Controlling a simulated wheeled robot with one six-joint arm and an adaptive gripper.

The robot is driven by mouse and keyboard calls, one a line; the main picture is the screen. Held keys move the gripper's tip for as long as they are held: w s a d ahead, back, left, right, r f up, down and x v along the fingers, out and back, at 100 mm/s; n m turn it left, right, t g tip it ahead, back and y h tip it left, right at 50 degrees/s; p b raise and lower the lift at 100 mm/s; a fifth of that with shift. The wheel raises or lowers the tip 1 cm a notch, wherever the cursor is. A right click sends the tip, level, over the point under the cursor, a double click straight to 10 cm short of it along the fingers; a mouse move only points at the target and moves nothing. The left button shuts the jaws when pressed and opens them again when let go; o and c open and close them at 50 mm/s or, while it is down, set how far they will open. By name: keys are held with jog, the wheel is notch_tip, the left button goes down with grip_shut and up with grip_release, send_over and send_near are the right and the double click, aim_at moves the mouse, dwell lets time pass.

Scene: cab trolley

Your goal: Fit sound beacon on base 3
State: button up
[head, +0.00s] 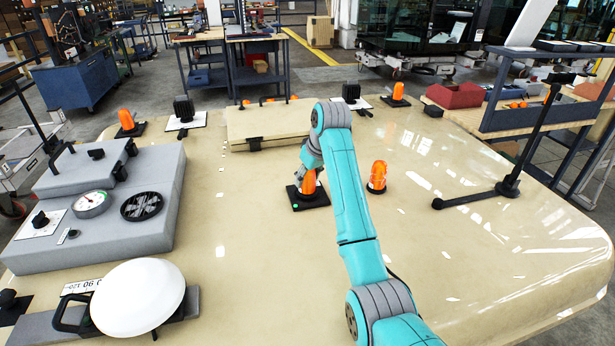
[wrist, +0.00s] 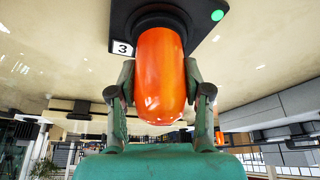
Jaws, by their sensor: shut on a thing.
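My gripper (head: 310,168) is shut on an orange beacon (head: 309,185), which also shows between its fingers in the wrist view (wrist: 160,75). The beacon is upright over the black square base 3 (head: 298,204). In the wrist view its dark lower end meets the base (wrist: 190,12), with no gap that I can see. The base bears a "3" label (wrist: 122,48) and a lit green dot (wrist: 217,15). A second orange beacon (head: 377,176) with a dark foot stands loose on the cream roof, right of base 3.
Behind are a cream hatch (head: 268,122), two more orange beacons (head: 126,120) (head: 398,91) on dark bases and dark box-like units. A grey raised unit with a gauge (head: 90,204) and a white dome (head: 138,297) are at left. A black bar (head: 508,185) stands at right.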

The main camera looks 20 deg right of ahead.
jog(key=o, duration=1.3)
jog(key=shift+o, duration=0.2)
